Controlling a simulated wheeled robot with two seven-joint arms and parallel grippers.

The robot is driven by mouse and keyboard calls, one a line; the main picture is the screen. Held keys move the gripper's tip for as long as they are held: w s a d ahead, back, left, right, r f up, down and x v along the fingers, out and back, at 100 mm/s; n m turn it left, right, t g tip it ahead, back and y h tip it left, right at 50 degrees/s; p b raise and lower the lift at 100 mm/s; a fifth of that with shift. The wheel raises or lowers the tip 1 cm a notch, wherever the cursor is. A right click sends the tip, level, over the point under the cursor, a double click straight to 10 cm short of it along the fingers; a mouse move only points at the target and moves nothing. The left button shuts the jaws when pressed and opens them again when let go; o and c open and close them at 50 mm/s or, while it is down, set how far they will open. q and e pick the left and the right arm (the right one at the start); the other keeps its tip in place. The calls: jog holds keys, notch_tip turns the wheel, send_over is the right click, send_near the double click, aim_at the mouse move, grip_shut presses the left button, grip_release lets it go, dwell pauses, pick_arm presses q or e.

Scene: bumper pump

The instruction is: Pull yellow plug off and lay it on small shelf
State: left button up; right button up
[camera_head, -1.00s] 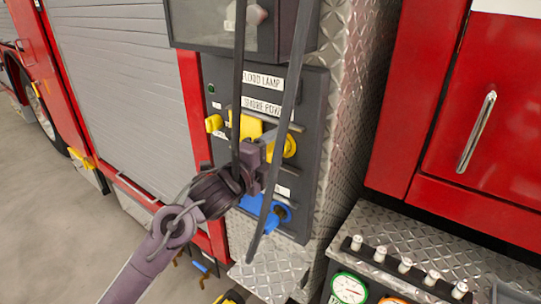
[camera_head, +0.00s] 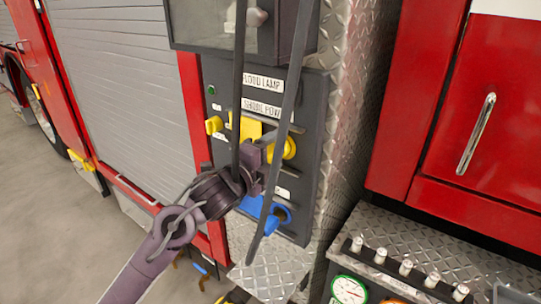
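The yellow plug (camera_head: 289,147) is on the dark panel (camera_head: 312,165) under the white labels, with a yellow part (camera_head: 250,129) just left of it. My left gripper (camera_head: 264,152) is at the plug, in front of its lower left side, and hides part of it. The fingertips are too small and covered to tell whether they are open or shut, or touching the plug. The small shelf (camera_head: 270,273) of diamond plate juts out below the panel. The part of it in view is bare. My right gripper is not in view.
A blue plug (camera_head: 270,216) sits lower on the panel. A small yellow piece (camera_head: 214,124) is at the panel's left. Two long dark bars cross in front of the panel. A ledge with white knobs and gauges (camera_head: 348,290) is at the lower right.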

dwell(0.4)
pick_arm(q)
jog(key=c, duration=1.3)
jog(key=shift+v, duration=3)
